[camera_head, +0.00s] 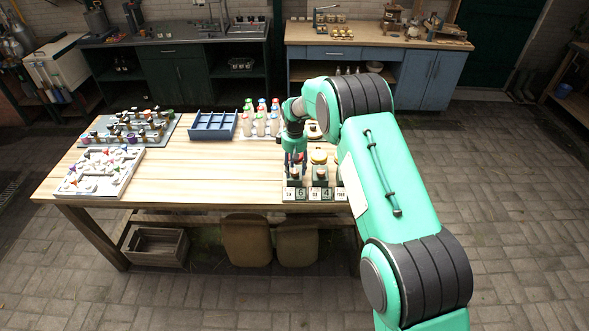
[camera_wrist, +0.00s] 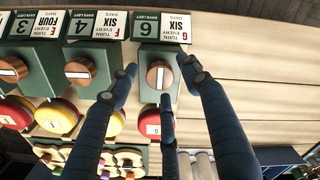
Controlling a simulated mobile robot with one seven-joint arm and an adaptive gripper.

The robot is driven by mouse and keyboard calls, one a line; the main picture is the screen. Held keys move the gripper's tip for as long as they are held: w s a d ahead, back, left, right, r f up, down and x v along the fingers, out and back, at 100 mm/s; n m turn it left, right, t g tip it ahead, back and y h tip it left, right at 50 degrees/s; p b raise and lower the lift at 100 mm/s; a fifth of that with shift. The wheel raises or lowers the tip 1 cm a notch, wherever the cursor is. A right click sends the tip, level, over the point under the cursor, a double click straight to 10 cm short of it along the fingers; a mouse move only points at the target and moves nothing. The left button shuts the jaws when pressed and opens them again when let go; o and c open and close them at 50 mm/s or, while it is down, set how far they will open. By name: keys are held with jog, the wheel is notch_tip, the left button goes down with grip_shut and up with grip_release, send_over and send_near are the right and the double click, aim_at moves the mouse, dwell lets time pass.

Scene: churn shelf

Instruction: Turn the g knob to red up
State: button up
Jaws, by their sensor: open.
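The g knob appears to be the round brown knob (camera_wrist: 159,74) with a pale bar across its face, on the rightmost green block (camera_wrist: 155,53) in the wrist view. A red-rimmed disc (camera_wrist: 152,125) with a letter tag like G is below it in the picture. No red mark shows clearly on the knob's face. My gripper (camera_wrist: 154,85) is open, its blue fingers spread around the knob, one each side and one below. I cannot tell whether they touch it. In the head view my gripper (camera_head: 294,160) is over the left end of the block row, hiding the knob.
Other blocks carry similar knobs (camera_wrist: 78,71) close to the left in the wrist view, with cards (camera_wrist: 97,25). Bottles (camera_head: 260,125), a blue tray (camera_head: 213,125) and a white tray (camera_head: 98,174) are on the table. The front middle of the tabletop (camera_head: 210,180) is clear.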

aim_at(296, 171)
notch_tip(296, 171, up, 12)
dwell(0.6)
dwell(0.4)
jog(key=s+d+r+m+t+b, duration=0.1)
jog(key=s+d+r+m+b, duration=0.1)
jog(key=s+d+r, duration=0.75)
jog(key=s+d+r+m+t+b, duration=0.25)
jog(key=s+d+r, duration=0.25)
jog(key=s+r, duration=1)
jog(key=s+d+f+m+b, duration=0.1)
jog(key=s+d, duration=0.1)
jog(key=s, duration=0.8)
jog(key=s+d+f+m+t+b, duration=0.1)
jog(key=s+d+f+m, duration=0.1)
jog(key=s, duration=0.8)
jog(key=s+d+f+m+t+b, duration=0.1)
jog(key=s+d, duration=0.2)
jog(key=s, duration=0.8)
jog(key=shift+d+f+m+b, duration=0.15)
jog(key=shift+m+b, duration=0.2)
